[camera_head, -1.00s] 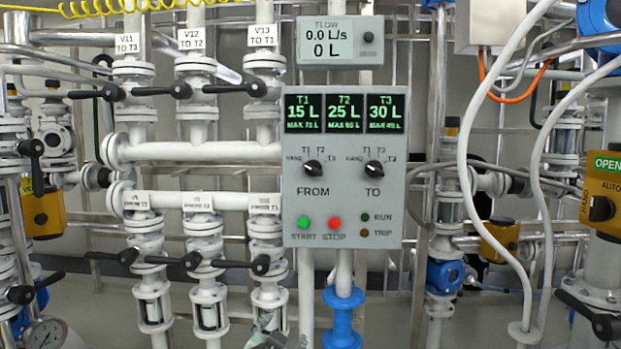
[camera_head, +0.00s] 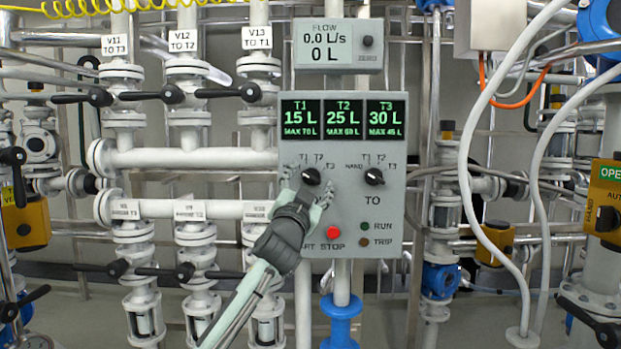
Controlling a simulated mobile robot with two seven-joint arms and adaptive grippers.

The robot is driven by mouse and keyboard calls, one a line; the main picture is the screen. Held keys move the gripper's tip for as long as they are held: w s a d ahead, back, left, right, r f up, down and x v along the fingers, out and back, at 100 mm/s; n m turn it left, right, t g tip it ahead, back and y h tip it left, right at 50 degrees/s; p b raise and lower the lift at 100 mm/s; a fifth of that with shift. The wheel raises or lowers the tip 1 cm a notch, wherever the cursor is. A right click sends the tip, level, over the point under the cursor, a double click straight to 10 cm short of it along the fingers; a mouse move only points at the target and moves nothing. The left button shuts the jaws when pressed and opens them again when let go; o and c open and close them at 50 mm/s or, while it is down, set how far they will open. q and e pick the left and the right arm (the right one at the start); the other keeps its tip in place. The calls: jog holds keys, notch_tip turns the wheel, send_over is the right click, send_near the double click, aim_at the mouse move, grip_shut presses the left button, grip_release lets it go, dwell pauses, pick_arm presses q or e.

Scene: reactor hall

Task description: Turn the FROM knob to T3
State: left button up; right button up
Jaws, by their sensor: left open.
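The grey control panel (camera_head: 391,215) hangs in the middle of the head view. Its black FROM knob (camera_head: 311,176) sits at the left, with marks HAND, T1, T2 and T3 above it. Its pointer appears to lean up and left, but the exact mark is hard to tell. My left gripper (camera_head: 307,184) comes up from below and is open, one finger on each side of the FROM knob. Whether the fingers touch it is unclear. The gripper hides the FROM label and the green START button. My right gripper is not in view.
The TO knob (camera_head: 374,176) is close on the right. The red STOP button (camera_head: 333,232) is just below my gripper. The display (camera_head: 343,118) reads T1 15 L, T2 25 L, T3 30 L. Pipes and black-handled valves (camera_head: 172,94) crowd the left.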

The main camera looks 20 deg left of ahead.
pick_arm(q)
jog(key=shift+w, duration=0.3)
jog(key=c, duration=1.2)
jog(key=shift+o, duration=0.2)
